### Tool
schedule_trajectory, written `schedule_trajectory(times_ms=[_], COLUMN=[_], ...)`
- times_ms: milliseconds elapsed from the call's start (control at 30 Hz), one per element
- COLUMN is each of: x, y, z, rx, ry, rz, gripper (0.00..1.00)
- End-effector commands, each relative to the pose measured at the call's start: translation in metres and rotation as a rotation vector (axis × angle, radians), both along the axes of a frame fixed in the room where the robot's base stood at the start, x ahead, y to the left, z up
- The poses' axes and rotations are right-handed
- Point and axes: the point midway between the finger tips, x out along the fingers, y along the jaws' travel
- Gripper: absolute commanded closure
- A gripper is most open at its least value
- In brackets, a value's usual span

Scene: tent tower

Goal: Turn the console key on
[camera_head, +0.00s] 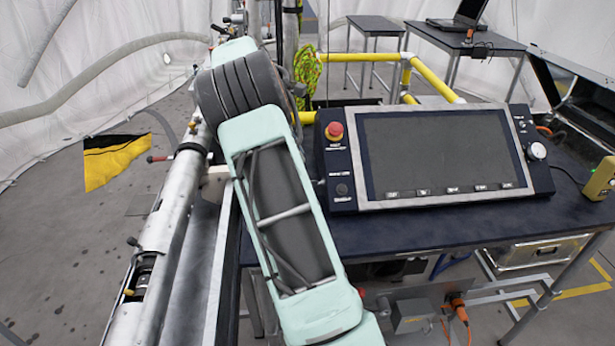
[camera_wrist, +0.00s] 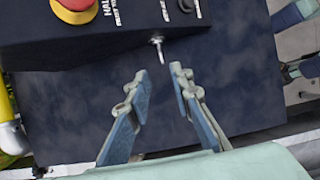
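The console (camera_head: 435,155) is a dark panel with a large blank screen, standing on a dark blue table. In the wrist view the console's dark side (camera_wrist: 100,40) is at the top. A small silver key (camera_wrist: 159,48) sticks out from its edge, pointing toward my gripper. My gripper (camera_wrist: 160,75) is open and empty. Its two blue-grey fingers point at the key, which lies just beyond and between the fingertips, apparently not touched. My gripper does not show clearly in the head view.
A red stop button (camera_head: 334,130) sits at the console's upper left and a round white gauge (camera_head: 537,151) at its right. The bare tabletop (camera_head: 430,222) lies in front. A metal rail (camera_head: 172,215) runs at the left. Yellow pipes (camera_head: 430,78) stand behind.

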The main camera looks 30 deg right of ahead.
Motion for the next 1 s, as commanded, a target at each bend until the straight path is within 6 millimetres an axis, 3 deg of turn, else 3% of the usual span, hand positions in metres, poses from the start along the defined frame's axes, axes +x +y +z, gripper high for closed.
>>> schedule_trajectory(times_ms=[500,700,1000], x=[-0.016,-0.018,-0.018], y=[-0.03,-0.035,-0.036], z=[-0.08,-0.092,-0.093], rx=[0.0,0.0,-0.001], ry=[0.002,-0.001,-0.002], rz=[-0.005,-0.005,-0.005], gripper=[0.79,0.79,0.83])
